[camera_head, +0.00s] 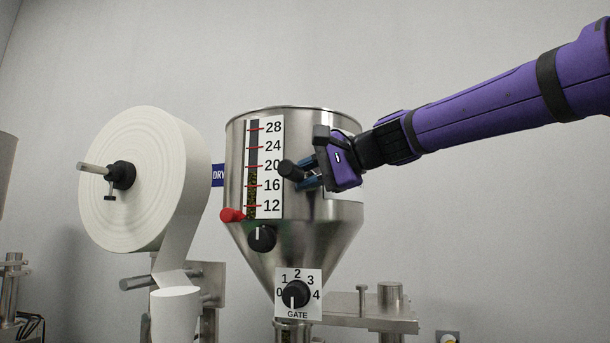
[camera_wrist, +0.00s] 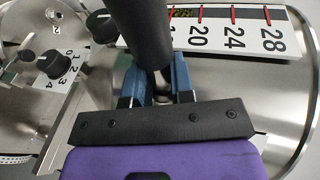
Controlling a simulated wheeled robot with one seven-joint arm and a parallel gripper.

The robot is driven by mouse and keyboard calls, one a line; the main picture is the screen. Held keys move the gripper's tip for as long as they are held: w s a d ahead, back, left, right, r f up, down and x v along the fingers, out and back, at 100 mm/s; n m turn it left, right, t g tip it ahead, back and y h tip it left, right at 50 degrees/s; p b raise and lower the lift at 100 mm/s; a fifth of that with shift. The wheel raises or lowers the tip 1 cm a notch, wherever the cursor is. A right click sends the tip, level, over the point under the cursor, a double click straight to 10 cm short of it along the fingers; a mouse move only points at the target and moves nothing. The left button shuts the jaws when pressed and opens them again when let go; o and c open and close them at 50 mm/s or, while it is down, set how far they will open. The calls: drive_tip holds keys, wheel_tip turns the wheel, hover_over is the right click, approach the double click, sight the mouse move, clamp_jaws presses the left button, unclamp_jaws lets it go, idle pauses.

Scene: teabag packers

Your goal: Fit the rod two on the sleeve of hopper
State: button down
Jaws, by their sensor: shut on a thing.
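The steel hopper (camera_head: 330,212) stands in the middle of the head view, with a white level scale (camera_head: 271,150) on its front. My gripper (camera_head: 310,174) is in front of the hopper's upper right part. Its blue fingers (camera_wrist: 165,82) are shut on a dark cylindrical piece (camera_head: 289,169), seemingly rod two. In the wrist view the dark cylinder (camera_wrist: 138,30) runs up out of the picture, with a shiny metal part between the fingers. I cannot make out which part is the sleeve, nor whether the held piece touches the hopper.
A gate dial (camera_head: 296,293) is on the hopper's lower cone. A large paper roll (camera_head: 135,190) is on the left. A metal plate (camera_head: 370,318) with posts is at lower right.

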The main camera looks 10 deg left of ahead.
drive_tip(key=shift+w, duration=0.2)
drive_tip(key=c, duration=0.9)
unclamp_jaws()
drive_tip(key=shift+w, duration=0.1)
drive_tip(key=shift+d, duration=0.1)
drive_tip(key=v, duration=1)
drive_tip(key=shift+s+d, duration=0.2)
drive_tip(key=shift+d, duration=0.15)
